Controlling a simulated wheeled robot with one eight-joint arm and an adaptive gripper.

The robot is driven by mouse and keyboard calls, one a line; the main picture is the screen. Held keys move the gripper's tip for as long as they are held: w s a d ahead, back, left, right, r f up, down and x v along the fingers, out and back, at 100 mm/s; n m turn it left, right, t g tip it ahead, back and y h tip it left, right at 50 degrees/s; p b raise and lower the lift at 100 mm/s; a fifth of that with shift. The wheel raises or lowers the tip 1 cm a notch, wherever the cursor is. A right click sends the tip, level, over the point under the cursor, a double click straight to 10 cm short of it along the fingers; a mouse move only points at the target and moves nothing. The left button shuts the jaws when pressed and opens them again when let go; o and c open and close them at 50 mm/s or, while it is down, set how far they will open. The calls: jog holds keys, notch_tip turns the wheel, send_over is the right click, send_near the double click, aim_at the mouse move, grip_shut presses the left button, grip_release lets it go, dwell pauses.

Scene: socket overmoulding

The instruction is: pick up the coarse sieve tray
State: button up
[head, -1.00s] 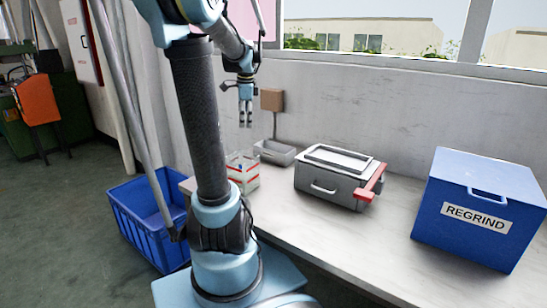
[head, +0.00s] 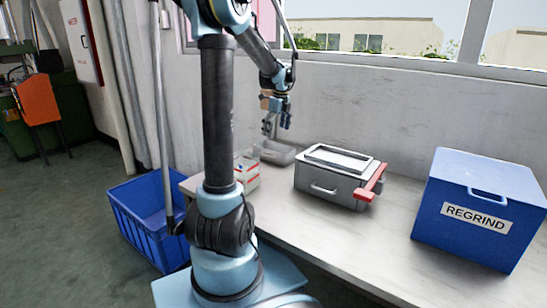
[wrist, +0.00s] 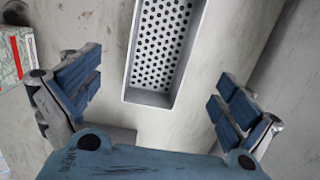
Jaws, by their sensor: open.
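The coarse sieve tray (wrist: 162,42) is a small grey rectangular tray with a perforated floor of dark round holes. In the wrist view it lies at the top middle, beyond and between my fingers, and its far end is cut off by the frame. In the head view the tray (head: 278,158) sits on the bench near the wall, left of the grey metal box. My gripper (head: 277,128) is above the tray, pointing down. In the wrist view my gripper (wrist: 158,95) is open and empty, with its blue-padded fingers spread wide and apart from the tray.
A grey box with a red handle (head: 338,180) stands right of the tray. A blue REGRIND bin (head: 478,240) is at the bench's right. A small white, red and green carton (head: 247,172) is left of the tray. The wall (head: 400,120) is close behind. A blue crate (head: 140,225) stands on the floor.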

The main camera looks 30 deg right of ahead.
aim_at(274, 152)
jog(key=f, duration=0.7)
jog(key=w+f, duration=0.1)
jog(key=f, duration=0.2)
jog(key=shift+a+f, duration=0.2)
jog(key=shift+f, duration=0.05)
jog(key=shift+c, duration=0.3)
jog(key=c, duration=1.1)
